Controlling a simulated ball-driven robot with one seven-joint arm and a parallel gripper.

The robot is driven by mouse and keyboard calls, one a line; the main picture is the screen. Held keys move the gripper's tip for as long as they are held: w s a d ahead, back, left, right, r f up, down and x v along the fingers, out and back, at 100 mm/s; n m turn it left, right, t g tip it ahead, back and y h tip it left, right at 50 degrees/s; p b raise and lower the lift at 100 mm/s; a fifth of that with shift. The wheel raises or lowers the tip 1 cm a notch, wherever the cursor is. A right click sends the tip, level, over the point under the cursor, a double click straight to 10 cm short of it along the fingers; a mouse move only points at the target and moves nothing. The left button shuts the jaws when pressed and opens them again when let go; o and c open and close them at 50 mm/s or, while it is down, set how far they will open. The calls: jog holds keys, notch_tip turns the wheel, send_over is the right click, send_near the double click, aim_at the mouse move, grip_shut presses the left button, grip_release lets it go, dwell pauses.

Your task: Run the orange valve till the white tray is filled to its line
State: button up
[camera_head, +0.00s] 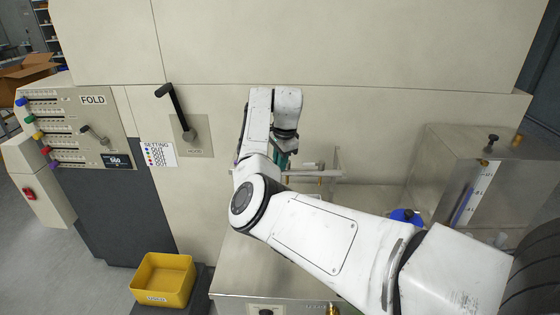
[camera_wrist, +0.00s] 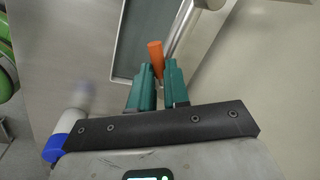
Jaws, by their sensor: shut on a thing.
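In the wrist view the orange valve's handle (camera_wrist: 155,55) stands up between the green fingertips of my gripper (camera_wrist: 157,75). The fingers are shut on it, and only its upper part shows. A shallow, pale-rimmed tray with a grey inside (camera_wrist: 128,62) lies behind the fingers; I take it for the white tray. Its fill line and level cannot be made out. In the head view my gripper (camera_head: 284,158) is at the bench's back, in front of the machine wall; my arm hides the valve and most of the tray.
A steel tank (camera_head: 440,165) with a sight gauge (camera_head: 474,193) stands at the right. A blue-capped part (camera_head: 405,216) is beside my arm. At the left are a FOLD panel (camera_head: 94,100), a black lever (camera_head: 176,108) and a yellow bin (camera_head: 163,279) on a low stand.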

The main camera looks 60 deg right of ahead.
grip_shut()
jog(key=m, duration=0.2)
jog(key=shift+w+d+m, duration=0.2)
jog(key=shift+w+m, duration=0.1)
jog(key=shift+w, duration=0.05)
jog(key=shift+w+d+m+g+h, duration=0.15)
jog(key=shift+d+m+g+h, duration=0.05)
jog(key=shift+m, duration=0.7)
jog(key=shift+w+d+m+g+h, duration=0.15)
jog(key=shift+d+m+g+h, duration=0.05)
jog(key=shift+m, duration=0.7)
jog(key=o, duration=0.6)
grip_release()
jog(key=shift+o, duration=0.2)
